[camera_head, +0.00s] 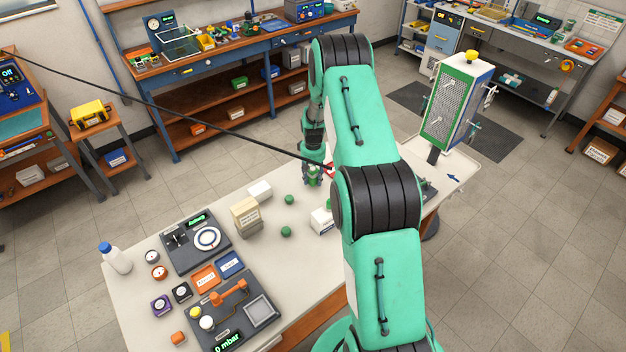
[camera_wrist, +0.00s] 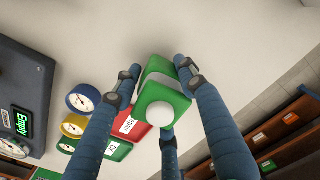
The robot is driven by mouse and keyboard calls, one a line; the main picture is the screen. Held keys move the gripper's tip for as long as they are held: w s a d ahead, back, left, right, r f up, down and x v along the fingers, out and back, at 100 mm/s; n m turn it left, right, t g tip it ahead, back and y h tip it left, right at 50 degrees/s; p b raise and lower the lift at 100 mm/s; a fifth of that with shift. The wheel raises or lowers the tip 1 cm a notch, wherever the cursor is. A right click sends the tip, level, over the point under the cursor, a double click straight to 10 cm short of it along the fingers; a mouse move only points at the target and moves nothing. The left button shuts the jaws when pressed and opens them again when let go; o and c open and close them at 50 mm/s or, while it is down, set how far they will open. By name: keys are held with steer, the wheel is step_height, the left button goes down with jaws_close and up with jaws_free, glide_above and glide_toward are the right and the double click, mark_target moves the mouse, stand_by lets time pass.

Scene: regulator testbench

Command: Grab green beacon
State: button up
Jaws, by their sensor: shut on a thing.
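The green beacon (camera_wrist: 172,96), a green block with a white round dome (camera_wrist: 160,115), is in the middle of the wrist view. My gripper (camera_wrist: 158,82) has its blue fingers around it, with fingertips at its left and right sides and another finger below. The gripper is shut on the beacon. In the head view my gripper (camera_head: 314,180) is low at the table's far edge, partly behind my arm. The beacon cannot be made out clearly there.
The white table (camera_head: 275,265) holds a cream box (camera_head: 245,217), a white box (camera_head: 260,190), small green round objects (camera_head: 287,231) and dark instrument panels (camera_head: 195,240). In the wrist view, a blue gauge (camera_wrist: 83,98), a red bin (camera_wrist: 133,125) and a dark panel (camera_wrist: 25,75) are left of the beacon.

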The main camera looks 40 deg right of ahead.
mark_target(313, 167)
steer(key=shift+r, duration=4.4)
